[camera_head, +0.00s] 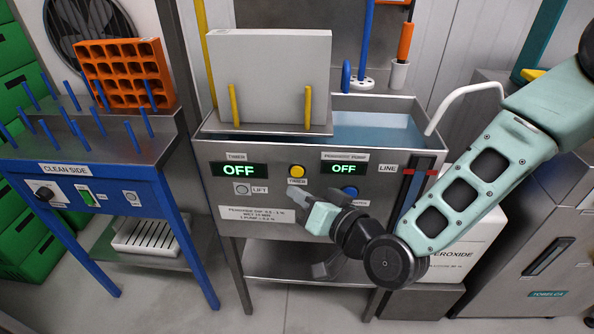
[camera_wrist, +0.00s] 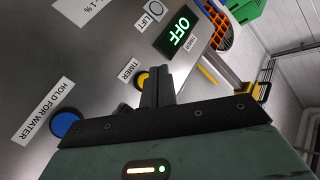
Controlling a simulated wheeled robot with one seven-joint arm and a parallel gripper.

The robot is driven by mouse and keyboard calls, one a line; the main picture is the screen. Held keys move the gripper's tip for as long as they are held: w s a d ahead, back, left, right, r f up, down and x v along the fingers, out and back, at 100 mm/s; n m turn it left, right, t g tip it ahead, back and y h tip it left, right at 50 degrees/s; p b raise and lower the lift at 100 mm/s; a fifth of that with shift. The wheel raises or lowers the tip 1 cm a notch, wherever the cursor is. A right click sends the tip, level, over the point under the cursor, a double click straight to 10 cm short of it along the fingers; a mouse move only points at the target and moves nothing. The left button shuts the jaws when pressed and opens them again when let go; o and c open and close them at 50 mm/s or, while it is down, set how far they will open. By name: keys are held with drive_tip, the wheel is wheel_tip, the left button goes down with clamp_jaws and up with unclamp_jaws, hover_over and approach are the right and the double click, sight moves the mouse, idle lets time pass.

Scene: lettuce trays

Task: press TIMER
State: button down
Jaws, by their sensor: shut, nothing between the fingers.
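The yellow TIMER button (camera_head: 297,171) is on the front panel of the steel sink, between two displays. The TIMER display (camera_head: 239,170) reads OFF in green. My gripper (camera_head: 300,198) is shut and empty, just below the button in the head view. In the wrist view the closed fingers (camera_wrist: 159,72) point at the panel and overlap the right side of the yellow button (camera_wrist: 141,79). I cannot tell whether the fingertips touch the panel. The TIMER label beside the button is readable, and the display (camera_wrist: 178,32) also reads OFF there.
The pump display (camera_head: 345,168) reads OFF. A blue-legged table (camera_head: 80,178) is at left.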

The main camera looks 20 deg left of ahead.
drive_tip(key=shift+w+a, duration=0.15)
drive_tip(key=shift+w, duration=0.55)
drive_tip(key=shift+w+a, duration=0.15)
drive_tip(key=shift+w, duration=0.55)
idle(1.0)
drive_tip(key=shift+w+a, duration=0.1)
drive_tip(key=shift+w, duration=0.3)
drive_tip(key=shift+w+a+b, duration=0.1)
drive_tip(key=shift+w+b, duration=0.2)
drive_tip(key=shift+w, duration=0.1)
idle(0.8)
drive_tip(key=shift+s+d, duration=0.2)
drive_tip(key=shift+s, duration=0.65)
drive_tip(key=shift+s+d+b, duration=0.1)
drive_tip(key=shift+s+d, duration=0.1)
drive_tip(key=shift+s, duration=0.6)
drive_tip(key=shift+s+d+b, duration=0.1)
drive_tip(key=shift+s+d, duration=0.1)
drive_tip(key=shift+s, duration=0.6)
drive_tip(key=shift+s+d+b, duration=0.1)
drive_tip(key=shift+s+d, duration=0.1)
drive_tip(key=shift+s, duration=0.6)
